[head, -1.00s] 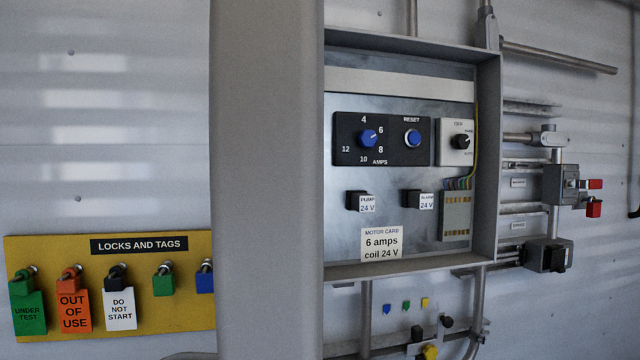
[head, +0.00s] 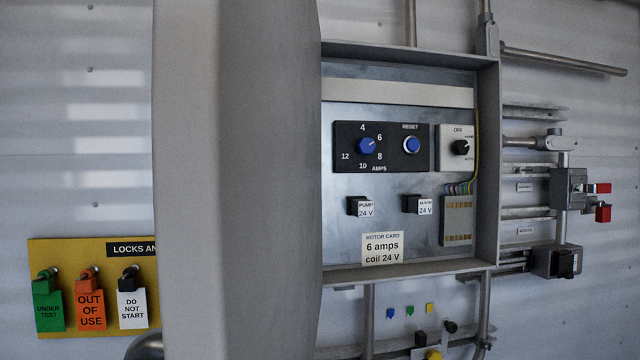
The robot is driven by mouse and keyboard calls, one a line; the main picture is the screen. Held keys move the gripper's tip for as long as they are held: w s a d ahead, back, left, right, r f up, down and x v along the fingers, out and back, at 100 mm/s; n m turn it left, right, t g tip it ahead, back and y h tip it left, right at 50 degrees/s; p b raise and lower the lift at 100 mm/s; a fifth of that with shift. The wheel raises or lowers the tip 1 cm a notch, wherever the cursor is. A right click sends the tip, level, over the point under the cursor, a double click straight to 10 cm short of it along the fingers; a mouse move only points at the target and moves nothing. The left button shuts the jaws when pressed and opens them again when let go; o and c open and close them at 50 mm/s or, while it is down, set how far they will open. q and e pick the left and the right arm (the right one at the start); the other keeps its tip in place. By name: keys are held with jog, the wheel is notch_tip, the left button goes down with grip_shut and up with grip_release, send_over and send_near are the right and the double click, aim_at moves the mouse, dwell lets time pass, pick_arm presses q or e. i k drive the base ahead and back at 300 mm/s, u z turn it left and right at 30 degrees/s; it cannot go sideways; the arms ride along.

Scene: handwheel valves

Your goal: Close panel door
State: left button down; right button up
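The panel door (head: 235,180) is a large plain grey sheet on the left side of the open electrical panel (head: 488,160). It stands open, swung out towards me, and it hides part of the wall behind it. The panel's inside shows a blue amps knob (head: 367,146), a blue reset button (head: 412,145), a selector switch (head: 460,148) and a motor card label (head: 382,248). Neither of my grippers can be made out in the head view, so any contact with the door is not visible.
A yellow locks and tags board (head: 90,250) hangs at lower left, partly behind the door.

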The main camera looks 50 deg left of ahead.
aim_at(236, 96)
jog(key=k, duration=0.6)
jog(key=u, duration=1.05)
jog(key=i, duration=0.5)
